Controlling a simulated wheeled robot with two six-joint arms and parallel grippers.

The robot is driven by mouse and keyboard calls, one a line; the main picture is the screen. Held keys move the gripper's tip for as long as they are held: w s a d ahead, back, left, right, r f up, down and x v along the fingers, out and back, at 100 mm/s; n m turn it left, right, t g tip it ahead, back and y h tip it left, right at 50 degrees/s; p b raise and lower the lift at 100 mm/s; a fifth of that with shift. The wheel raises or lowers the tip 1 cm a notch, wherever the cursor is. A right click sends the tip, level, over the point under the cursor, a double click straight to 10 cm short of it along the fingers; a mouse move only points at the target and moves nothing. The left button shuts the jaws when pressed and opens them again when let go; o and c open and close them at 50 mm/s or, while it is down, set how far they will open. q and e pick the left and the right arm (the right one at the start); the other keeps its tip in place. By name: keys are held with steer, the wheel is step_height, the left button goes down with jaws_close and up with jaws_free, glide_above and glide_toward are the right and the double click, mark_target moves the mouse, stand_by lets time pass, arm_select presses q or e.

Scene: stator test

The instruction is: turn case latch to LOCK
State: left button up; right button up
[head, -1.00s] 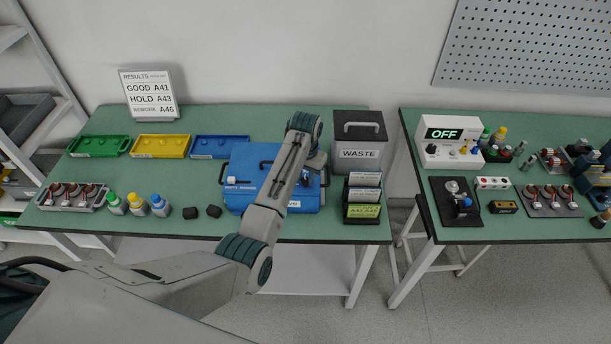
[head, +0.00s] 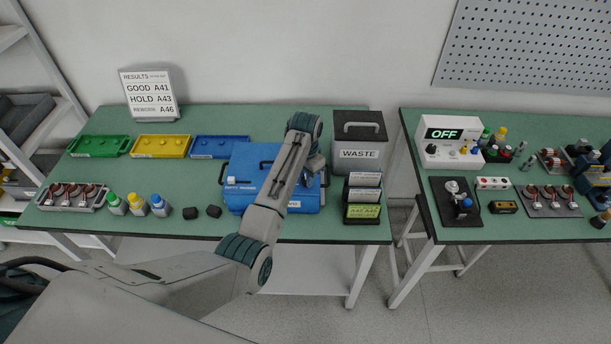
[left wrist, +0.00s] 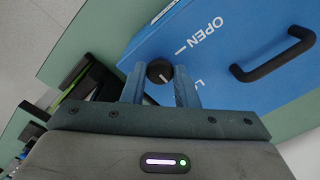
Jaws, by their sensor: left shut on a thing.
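The blue case (head: 238,178) lies on the left green table, partly covered by my left arm in the head view. Its latch is a round black knob (left wrist: 160,71) with a white line, seen in the left wrist view. The word OPEN with a dash is printed on the blue lid (left wrist: 232,30); a second word beginning with L is mostly hidden by a finger. My left gripper (left wrist: 160,84) has its two blue fingers on either side of the knob, shut on it. In the head view the left gripper (head: 309,178) is small at the case's right part. My right gripper is not in view.
A black case handle (left wrist: 285,55) rises beside the knob. The WASTE bin (head: 359,140) and a card rack (head: 362,196) stand close to the right of the case.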

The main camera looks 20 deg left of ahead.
mark_target(305, 180)
arm_select(q)
steer(key=o, duration=1)
steer(key=shift+r, duration=0.1)
step_height(305, 180, up, 8)
steer(key=b, duration=0.3)
steer(key=shift+w+f, duration=0.1)
steer(key=shift+f, duration=0.15)
steer(key=shift+r+p, duration=1.45)
steer(key=shift+r, duration=0.15)
steer(key=shift+f, duration=0.1)
